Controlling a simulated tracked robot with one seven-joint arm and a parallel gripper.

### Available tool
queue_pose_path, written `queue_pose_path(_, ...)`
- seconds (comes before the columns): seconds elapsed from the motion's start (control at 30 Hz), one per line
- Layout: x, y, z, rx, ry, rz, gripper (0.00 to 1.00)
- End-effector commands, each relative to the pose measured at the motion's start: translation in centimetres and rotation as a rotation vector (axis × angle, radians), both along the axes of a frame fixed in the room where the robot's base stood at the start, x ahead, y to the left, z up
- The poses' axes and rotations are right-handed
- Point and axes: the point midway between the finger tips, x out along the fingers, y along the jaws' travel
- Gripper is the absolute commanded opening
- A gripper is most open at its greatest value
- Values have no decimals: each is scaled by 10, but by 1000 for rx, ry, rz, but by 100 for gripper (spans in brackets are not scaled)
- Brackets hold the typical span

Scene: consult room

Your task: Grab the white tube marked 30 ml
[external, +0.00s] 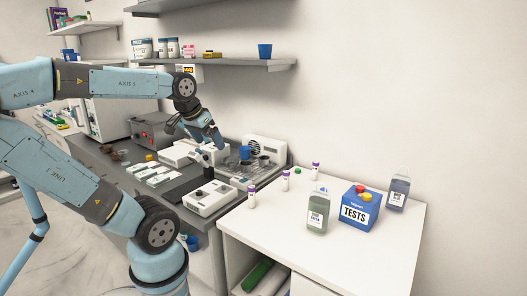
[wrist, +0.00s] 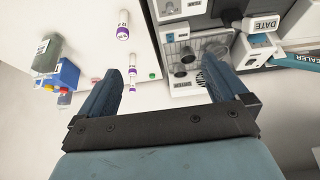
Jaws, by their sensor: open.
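In the wrist view one purple-capped tube (wrist: 123,25) shows at top left, and another (wrist: 132,66) shows beside the left finger. My gripper (external: 214,143) is open and empty, raised above the grey bench, left of the tubes. Its two spread fingers also show in the wrist view (wrist: 166,70).
A blue TESTS box (external: 359,211) stands between a green bottle (external: 318,213) and a blue-grey bottle (external: 398,190). A small green cap (external: 297,171) lies near the tubes. White devices and a steel tray (external: 240,176) crowd the bench. The cabinet's front (external: 275,245) is clear.

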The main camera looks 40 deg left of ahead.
Motion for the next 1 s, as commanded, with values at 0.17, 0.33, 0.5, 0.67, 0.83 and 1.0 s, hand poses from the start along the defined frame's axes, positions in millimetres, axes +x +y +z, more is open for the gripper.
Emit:
queue_pose_path(0.17, -17, 3, -12, 4, -21, 1, 100)
queue_pose_path(0.33, -19, 3, -14, 5, -23, 1, 93)
queue_pose_path(0.5, -19, 3, -14, 5, -22, 1, 78)
queue_pose_path(0.67, -19, 3, -14, 5, -22, 1, 63)
queue_pose_path(0.83, -19, 3, -14, 5, -22, 1, 61)
queue_pose_path(1.0, -12, 4, -14, 15, -29, 2, 61)
